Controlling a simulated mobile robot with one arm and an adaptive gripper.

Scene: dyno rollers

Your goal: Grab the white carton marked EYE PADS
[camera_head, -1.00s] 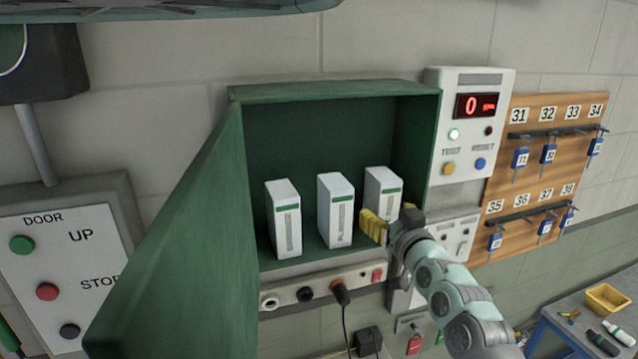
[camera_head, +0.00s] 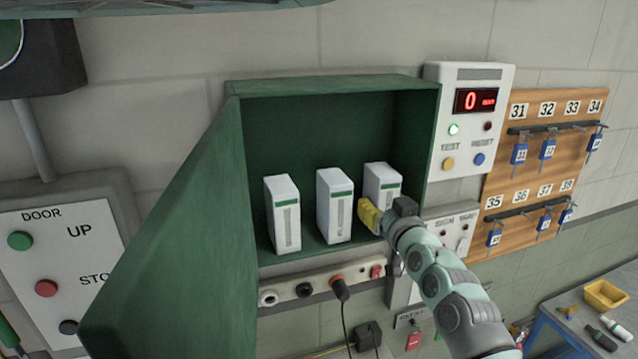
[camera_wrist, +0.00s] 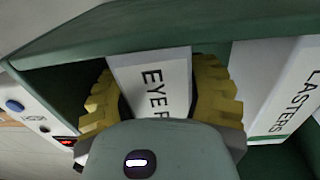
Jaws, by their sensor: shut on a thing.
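The white carton whose visible lettering begins EYE (camera_wrist: 155,75) is between the yellow fingers of my gripper (camera_wrist: 158,92) in the wrist view; the end of its lettering is hidden. In the head view it is the rightmost carton (camera_head: 382,180), upright on the green cabinet's floor, its lower part hidden by my gripper (camera_head: 370,216). My gripper is shut on it, with one finger on each side.
Two more white cartons stand to its left in the cabinet, a middle one (camera_head: 335,208) and a left one (camera_head: 284,215). The wrist view shows a neighbour lettered LASTERS (camera_wrist: 278,90). The green cabinet (camera_head: 335,88) has its door (camera_head: 175,240) open at left. A display panel (camera_head: 465,130) is at right.

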